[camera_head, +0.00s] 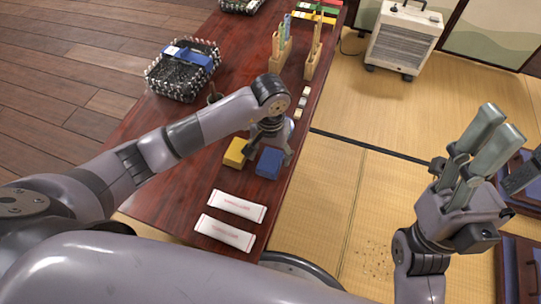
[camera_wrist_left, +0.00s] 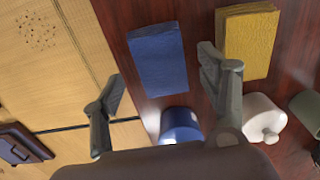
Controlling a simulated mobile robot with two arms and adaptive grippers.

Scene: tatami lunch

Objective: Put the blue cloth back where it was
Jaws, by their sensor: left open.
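The folded blue cloth (camera_head: 268,163) lies on the dark red table near its right edge, beside a folded yellow cloth (camera_head: 236,152). In the left wrist view, the blue cloth (camera_wrist_left: 158,58) lies flat, with the yellow cloth (camera_wrist_left: 247,40) to its right and a gap between them. My left gripper (camera_head: 272,146) is over the blue cloth in the head view. Its fingers (camera_wrist_left: 162,75) are spread on either side of the cloth in the wrist view, with nothing held. My right gripper (camera_head: 499,130) is off the table at the right, fingers pointing up; its opening is unclear.
Two white packets (camera_head: 232,220) lie at the near end of the table. A dark basket (camera_head: 183,72) and wooden holders (camera_head: 281,48) stand farther back. A blue cup (camera_wrist_left: 180,125) and a white vessel (camera_wrist_left: 264,118) are close to the left gripper. A heater (camera_head: 404,38) stands on the tatami.

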